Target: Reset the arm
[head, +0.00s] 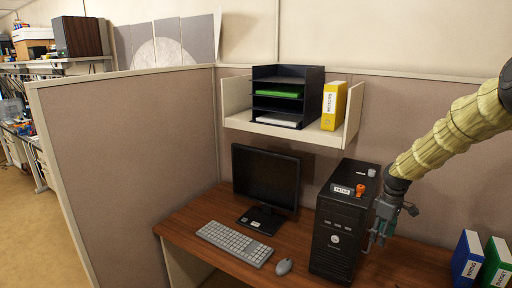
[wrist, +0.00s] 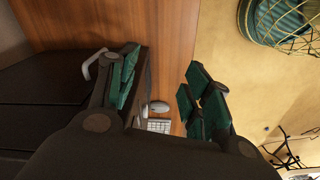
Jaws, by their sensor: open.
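My gripper (head: 376,240) hangs at the end of my arm, just right of the black computer tower (head: 338,222) in the head view. In the wrist view my gripper (wrist: 160,85) has its two green-padded fingers spread apart with nothing held between them. The tower also fills the left of the wrist view (wrist: 40,110). A small gap between fingers and tower cannot be judged from these views.
The wooden desk (head: 188,219) carries a monitor (head: 265,180), a keyboard (head: 235,243), a mouse (head: 284,266), and blue (head: 467,258) and green binders (head: 496,263) at right. A shelf (head: 300,131) hangs above. A wire basket (wrist: 280,22) stands on the floor.

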